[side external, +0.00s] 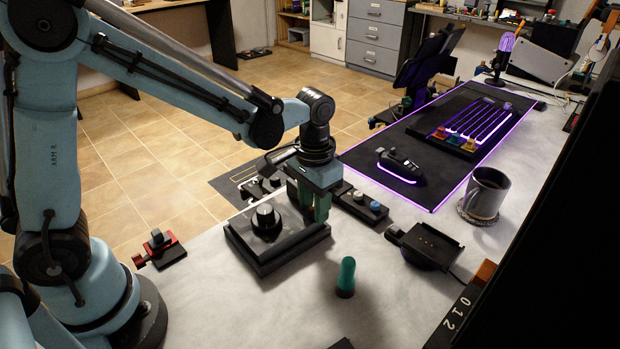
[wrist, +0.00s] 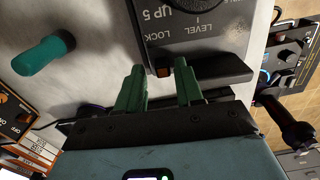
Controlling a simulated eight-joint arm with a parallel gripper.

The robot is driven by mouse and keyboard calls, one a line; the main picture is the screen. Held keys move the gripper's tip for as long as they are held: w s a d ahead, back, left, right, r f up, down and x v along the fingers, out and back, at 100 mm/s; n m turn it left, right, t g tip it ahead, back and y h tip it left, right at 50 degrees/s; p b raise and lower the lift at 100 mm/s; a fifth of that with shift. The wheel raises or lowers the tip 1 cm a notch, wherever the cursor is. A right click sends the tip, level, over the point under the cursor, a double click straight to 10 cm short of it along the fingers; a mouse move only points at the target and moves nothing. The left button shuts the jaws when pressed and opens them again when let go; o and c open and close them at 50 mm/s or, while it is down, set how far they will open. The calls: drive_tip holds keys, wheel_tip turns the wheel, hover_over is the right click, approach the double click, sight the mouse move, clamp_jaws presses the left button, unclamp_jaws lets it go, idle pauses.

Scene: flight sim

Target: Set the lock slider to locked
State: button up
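A black control box (side external: 275,252) with a round knob (side external: 266,218) lies on the light table in the side view. In the wrist view its panel (wrist: 210,35) shows upside-down lettering including "LOCK", "LEVEL" and "UP 5". A small orange-brown piece (wrist: 163,71) at the panel edge near "LOCK" may be the lock slider; its setting is unclear. My gripper (wrist: 160,82) is open, with its green fingers apart, and the orange piece shows in the gap between them. In the side view my gripper (side external: 318,215) points down at the box's far right end; contact cannot be told.
A teal peg-like handle (side external: 346,276) stands in front of the box. A black cradle (side external: 428,246) and a grey mug (side external: 484,194) are to the right. A row of small knobs (side external: 362,204) sits just behind my gripper.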

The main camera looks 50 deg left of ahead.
sight(306, 222)
drive_tip(key=shift+s+a, duration=0.1)
drive_tip(key=shift+s, duration=0.25)
drive_tip(key=shift+s+r, duration=0.5)
drive_tip(key=shift+s, duration=0.1)
wheel_tip(306, 222, up, 11)
drive_tip(key=shift+s+a+f+n+t, duration=0.15)
drive_tip(key=shift+s+a+f+t, duration=0.4)
drive_tip(key=shift+s+a+t, duration=0.55)
drive_tip(key=shift+s+a+f+n+t, duration=0.2)
drive_tip(key=shift+s+a+f+t, duration=0.35)
drive_tip(key=shift+s+a+t, duration=0.6)
drive_tip(key=shift+s+a+f+n+t, duration=0.15)
drive_tip(key=shift+s+a+f+t, duration=0.4)
drive_tip(key=shift+s+a+t, duration=0.6)
drive_tip(key=shift+w+d, duration=0.1)
drive_tip(key=shift+d, duration=0.15)
